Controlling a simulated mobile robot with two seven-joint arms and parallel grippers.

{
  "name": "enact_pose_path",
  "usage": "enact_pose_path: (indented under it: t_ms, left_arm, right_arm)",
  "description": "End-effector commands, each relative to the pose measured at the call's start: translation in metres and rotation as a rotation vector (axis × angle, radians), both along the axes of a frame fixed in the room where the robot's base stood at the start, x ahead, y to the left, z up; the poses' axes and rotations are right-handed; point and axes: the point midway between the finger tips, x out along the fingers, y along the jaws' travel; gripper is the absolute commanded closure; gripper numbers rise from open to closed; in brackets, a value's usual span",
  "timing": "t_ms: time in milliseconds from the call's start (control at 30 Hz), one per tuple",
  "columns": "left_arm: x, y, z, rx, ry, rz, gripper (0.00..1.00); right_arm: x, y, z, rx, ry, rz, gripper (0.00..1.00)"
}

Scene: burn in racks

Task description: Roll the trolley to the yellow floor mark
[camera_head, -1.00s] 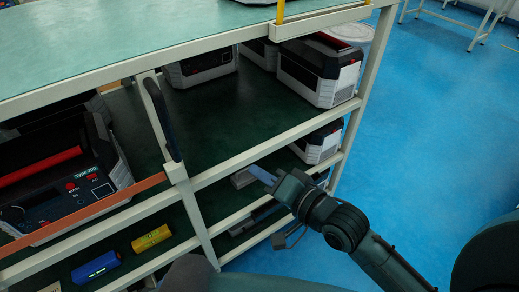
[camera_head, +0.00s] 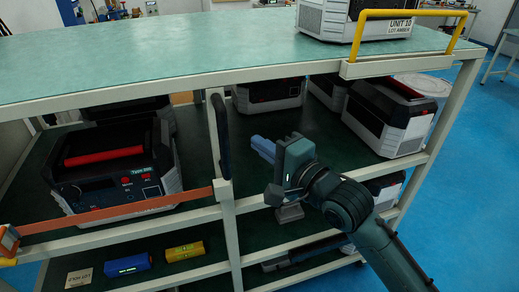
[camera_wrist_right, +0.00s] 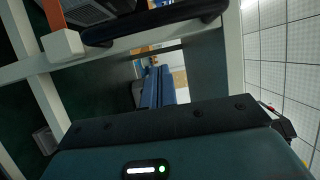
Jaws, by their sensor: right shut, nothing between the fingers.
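A white-framed unit with green shelves, apparently the trolley (camera_head: 150,95), fills most of the head view; its wheels are out of sight. A black upright handle (camera_head: 220,135) is fixed to its front post. It also shows across the top of the right wrist view (camera_wrist_right: 150,27). My right gripper (camera_head: 263,148) is shut and empty, with blue fingers pointing left toward the handle. In the head view it is a short way right of the handle, apart from it. The fingers also show in the right wrist view (camera_wrist_right: 160,85). No yellow floor mark and no left gripper are visible.
A yellow rail (camera_head: 405,14) and a unit labelled UNIT 10 (camera_head: 330,20) are on top. Grey-black testers (camera_head: 385,120) stand inside. An orange strap (camera_head: 120,211) crosses the left front. Blue (camera_head: 128,265) and yellow (camera_head: 185,251) blocks lie below. Blue floor (camera_head: 470,200) is open at right.

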Motion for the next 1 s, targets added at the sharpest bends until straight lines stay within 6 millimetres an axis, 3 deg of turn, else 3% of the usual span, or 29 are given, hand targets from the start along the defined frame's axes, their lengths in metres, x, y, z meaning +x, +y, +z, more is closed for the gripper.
enact_pose_path:
  t_ms: [200,1000]
  left_arm:
    - [0.000,-0.005,0.002,-0.006,-0.011,-0.017,1.00]
    - [0.000,-0.002,0.020,-0.001,-0.013,-0.013,1.00]
  right_arm:
    - [0.009,0.012,0.000,-0.001,0.000,0.001,1.00]
    - [-0.003,0.050,0.001,0.000,0.001,0.001,1.00]
